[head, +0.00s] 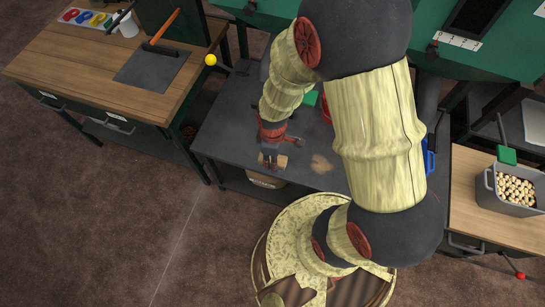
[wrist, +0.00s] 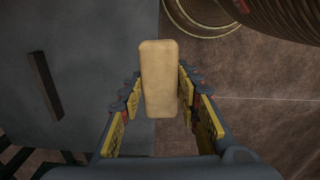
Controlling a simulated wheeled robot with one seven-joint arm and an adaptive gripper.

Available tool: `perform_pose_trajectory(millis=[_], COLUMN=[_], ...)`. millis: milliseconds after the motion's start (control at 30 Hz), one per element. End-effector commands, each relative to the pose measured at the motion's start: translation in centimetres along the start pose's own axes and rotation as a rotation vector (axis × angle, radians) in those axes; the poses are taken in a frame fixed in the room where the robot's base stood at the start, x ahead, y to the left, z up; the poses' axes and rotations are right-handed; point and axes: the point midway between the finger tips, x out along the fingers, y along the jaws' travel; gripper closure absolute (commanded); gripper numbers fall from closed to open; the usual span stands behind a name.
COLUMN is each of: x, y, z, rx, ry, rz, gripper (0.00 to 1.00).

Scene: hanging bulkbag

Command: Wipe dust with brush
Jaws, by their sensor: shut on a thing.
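My gripper (head: 271,152) points down over the front edge of the dark grey table (head: 228,135). It is shut on a tan block-shaped brush (wrist: 159,85), gripped between the two yellow-padded fingers in the wrist view. The brush also shows below the fingers in the head view (head: 280,162). Its bristles cannot be made out. A light brown dust patch (head: 320,163) lies on the table to the right of my gripper, apart from the brush. The dust does not show in the wrist view. Whether the brush touches the table is unclear.
A green block (head: 309,98) and a red item (head: 326,110) lie farther back, partly behind my arm. A blue item (head: 429,158) is at the table's right. A wooden workbench (head: 90,62) stands left, and a grey bin of round pieces (head: 514,203) stands right.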

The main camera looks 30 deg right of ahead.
Motion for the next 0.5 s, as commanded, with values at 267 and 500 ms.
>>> perform_pose_trajectory(millis=[267, 500], x=[-0.01, -0.2], y=[0.02, -0.23], z=[-0.01, 0.19], rx=[0.006, 0.163], ry=[0.0, -0.017], rz=[0.0, -0.018], gripper=[0.88, 0.88])
